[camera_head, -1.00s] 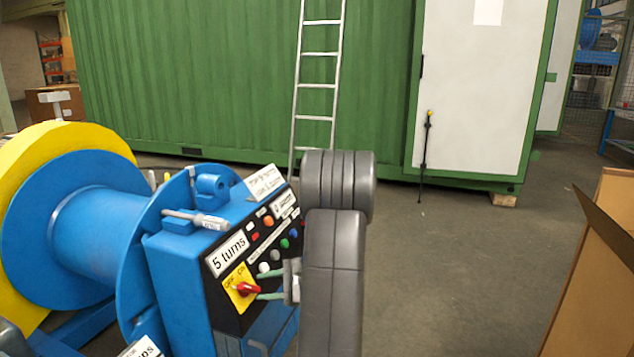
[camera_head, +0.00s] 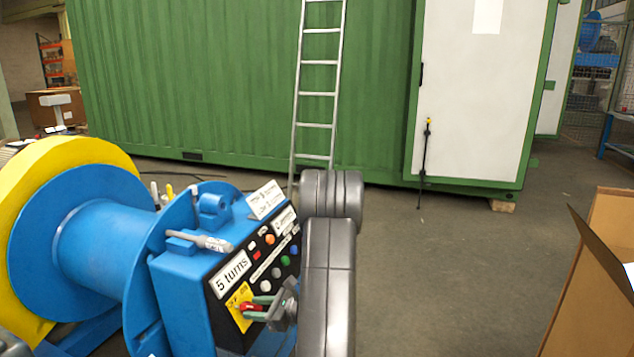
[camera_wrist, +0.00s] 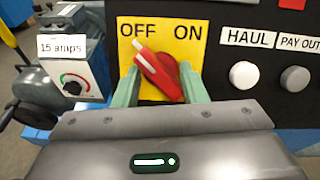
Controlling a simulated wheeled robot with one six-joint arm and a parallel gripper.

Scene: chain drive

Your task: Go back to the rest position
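The red rotary switch (camera_wrist: 160,74) sits on a yellow OFF/ON plate (camera_wrist: 185,30) in the wrist view, its white stripe slanting up-left toward OFF. My gripper (camera_wrist: 160,90) has its two green fingers spread, one on each side of the knob; I cannot tell if either touches it. In the head view my gripper (camera_head: 258,308) is at the lower part of the panel with the red switch (camera_head: 249,308) between its fingers. The panel belongs to a blue winch box (camera_head: 180,280) labelled "5 turns".
A blue drum with a yellow flange (camera_head: 85,155) stands left. A "15 amps" dial box (camera_wrist: 75,80) is at left. A cardboard box (camera_head: 595,280) stands right; floor (camera_head: 440,270) between is clear.

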